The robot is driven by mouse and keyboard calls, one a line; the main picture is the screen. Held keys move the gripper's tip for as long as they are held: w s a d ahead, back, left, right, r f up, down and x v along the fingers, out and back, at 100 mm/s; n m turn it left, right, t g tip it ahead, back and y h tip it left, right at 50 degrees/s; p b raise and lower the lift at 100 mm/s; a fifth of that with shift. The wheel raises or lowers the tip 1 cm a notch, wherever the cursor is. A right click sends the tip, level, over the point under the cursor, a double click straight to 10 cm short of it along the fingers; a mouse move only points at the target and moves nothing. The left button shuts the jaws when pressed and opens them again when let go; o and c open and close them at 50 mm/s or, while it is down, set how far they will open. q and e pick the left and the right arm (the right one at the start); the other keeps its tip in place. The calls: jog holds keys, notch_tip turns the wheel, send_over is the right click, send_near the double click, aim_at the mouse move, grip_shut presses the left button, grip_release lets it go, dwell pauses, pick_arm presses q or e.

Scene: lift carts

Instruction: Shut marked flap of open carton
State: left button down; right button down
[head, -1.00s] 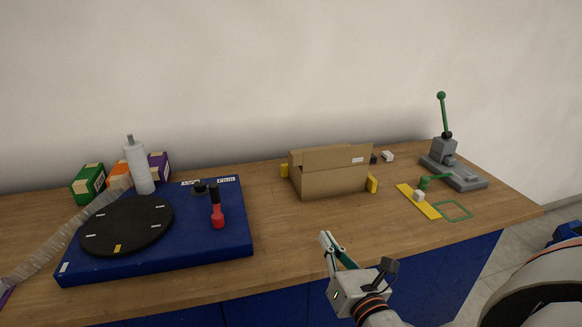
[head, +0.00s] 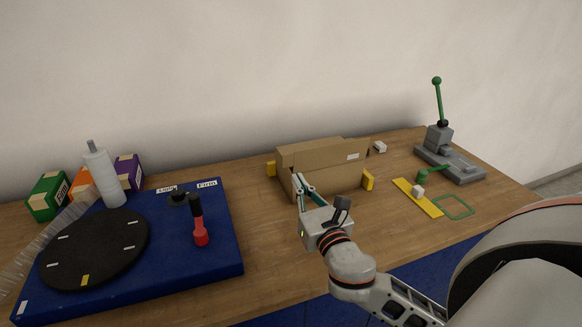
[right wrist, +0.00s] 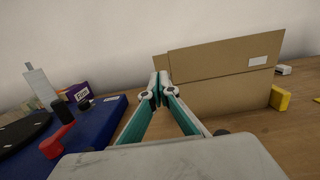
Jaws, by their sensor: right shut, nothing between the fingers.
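The open carton (head: 335,181) is a brown box on the wooden table, held between yellow blocks at its sides. An upright flap with a white label (head: 353,156) stands along its top; the same label shows in the right wrist view (right wrist: 257,61). My right gripper (head: 298,178) is shut and empty, in front of the carton's left end. In the right wrist view its fingertips (right wrist: 160,76) overlap the carton's left part; I cannot tell whether they touch it. The carton's inside is hidden. My left gripper is not in view.
A grey lever press (head: 447,163) and a yellow strip (head: 416,198) are to the right. Bare table (head: 262,215) lies between the blue base and carton.

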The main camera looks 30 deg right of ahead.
aim_at(286, 162)
jog(key=x, duration=0.4)
jog(key=shift+w, duration=0.25)
jog(key=shift+x, duration=0.85)
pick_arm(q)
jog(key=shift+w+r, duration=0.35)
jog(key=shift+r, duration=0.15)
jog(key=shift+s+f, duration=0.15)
pick_arm(e)
jog(key=shift+w, duration=0.1)
